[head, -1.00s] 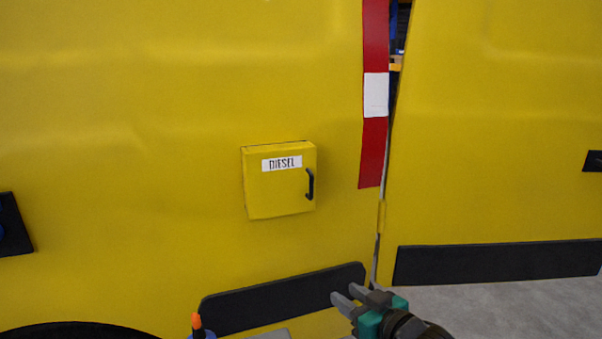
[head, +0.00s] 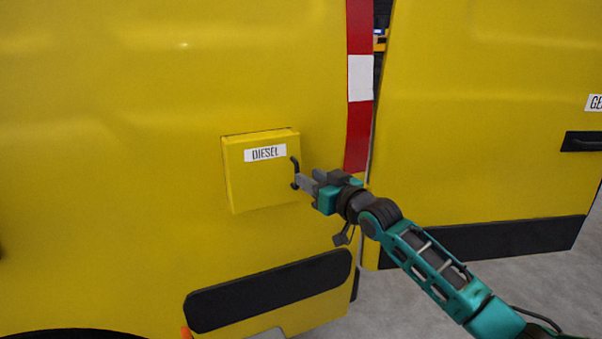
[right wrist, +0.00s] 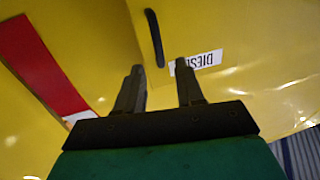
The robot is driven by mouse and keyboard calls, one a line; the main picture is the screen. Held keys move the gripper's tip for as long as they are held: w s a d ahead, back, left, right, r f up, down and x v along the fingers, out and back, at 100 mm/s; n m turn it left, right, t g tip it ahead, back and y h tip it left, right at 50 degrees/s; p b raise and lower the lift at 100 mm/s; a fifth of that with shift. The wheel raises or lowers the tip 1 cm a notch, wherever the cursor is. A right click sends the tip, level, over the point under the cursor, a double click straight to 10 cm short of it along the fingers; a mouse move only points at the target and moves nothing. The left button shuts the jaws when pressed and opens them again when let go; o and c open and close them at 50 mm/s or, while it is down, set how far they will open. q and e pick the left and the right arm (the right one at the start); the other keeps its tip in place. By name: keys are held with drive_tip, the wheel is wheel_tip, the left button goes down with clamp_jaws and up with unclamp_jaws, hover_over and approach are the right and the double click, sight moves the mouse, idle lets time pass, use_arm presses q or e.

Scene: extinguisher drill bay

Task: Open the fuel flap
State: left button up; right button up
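The fuel flap (head: 262,185) is a yellow box-like door with a white DIESEL label, shut on the yellow van side. Its black bar handle (head: 294,165) is at its right edge. My right gripper (head: 307,179) is at the lower end of the handle, coming from the right. In the right wrist view its two grey fingers (right wrist: 160,72) are apart, and the handle (right wrist: 154,37) shows just ahead, in line with the gap between them. I cannot tell whether they touch it. My left gripper is not in view.
A red and white strip (head: 358,125) runs down beside the gap at the van's door (head: 480,130), right of the flap. A black rub strip (head: 270,290) lies below. A small orange tip (head: 186,332) shows at the bottom edge. Grey floor is open at lower right.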

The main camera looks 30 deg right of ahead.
sight(269, 177)
drive_tip(key=shift+w+a, duration=0.15)
drive_tip(key=shift+w, duration=1)
drive_tip(key=shift+w+a, duration=0.15)
drive_tip(key=shift+w, duration=1)
clamp_jaws()
